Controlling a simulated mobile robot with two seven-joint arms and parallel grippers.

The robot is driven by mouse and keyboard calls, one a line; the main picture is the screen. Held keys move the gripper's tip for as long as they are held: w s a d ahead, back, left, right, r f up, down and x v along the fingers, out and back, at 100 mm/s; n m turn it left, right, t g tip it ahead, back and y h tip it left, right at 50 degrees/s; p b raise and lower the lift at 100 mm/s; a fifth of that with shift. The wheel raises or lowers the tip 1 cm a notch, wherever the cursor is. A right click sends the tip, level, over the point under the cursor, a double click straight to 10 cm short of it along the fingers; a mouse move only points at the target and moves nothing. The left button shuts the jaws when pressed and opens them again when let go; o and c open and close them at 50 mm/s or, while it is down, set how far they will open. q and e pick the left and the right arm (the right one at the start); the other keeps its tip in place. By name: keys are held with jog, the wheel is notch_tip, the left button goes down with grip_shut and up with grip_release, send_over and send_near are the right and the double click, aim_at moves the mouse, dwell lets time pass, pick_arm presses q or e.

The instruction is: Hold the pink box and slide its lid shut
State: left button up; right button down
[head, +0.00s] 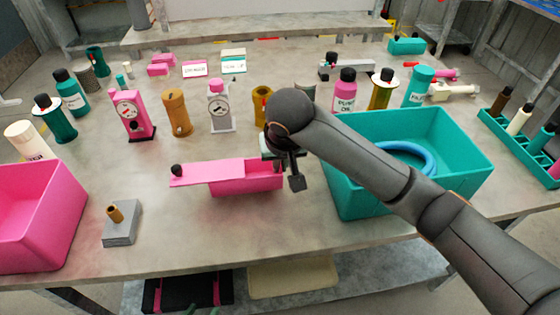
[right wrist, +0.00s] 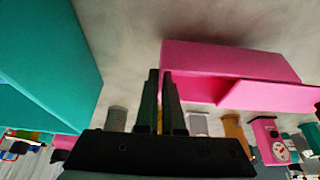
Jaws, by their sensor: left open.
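The pink box (head: 262,180) lies on the grey table in the middle of the head view. Its pink lid (head: 200,173) sticks out to the left, with a dark knob (head: 177,170) at its left end. The box also shows in the right wrist view (right wrist: 215,60). My right gripper (head: 283,168) is at the box's right end, its fingers close together with a thin gap, seemingly on the end wall. The fingers partly hide that end. Only the green fingertips of my left gripper (head: 201,311) show at the bottom edge, apart and empty, well in front of the box.
A teal bin (head: 360,195) with a blue ring (head: 425,155) stands close right of the box, under my right arm. A pink bin (head: 70,225) and a grey block with a peg (head: 121,232) are left. Gauges and bottles stand behind. The table before the box is clear.

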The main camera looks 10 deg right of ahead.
jog(key=shift+f+b, duration=0.35)
jog(key=shift+f, duration=1.25)
dwell(0.6)
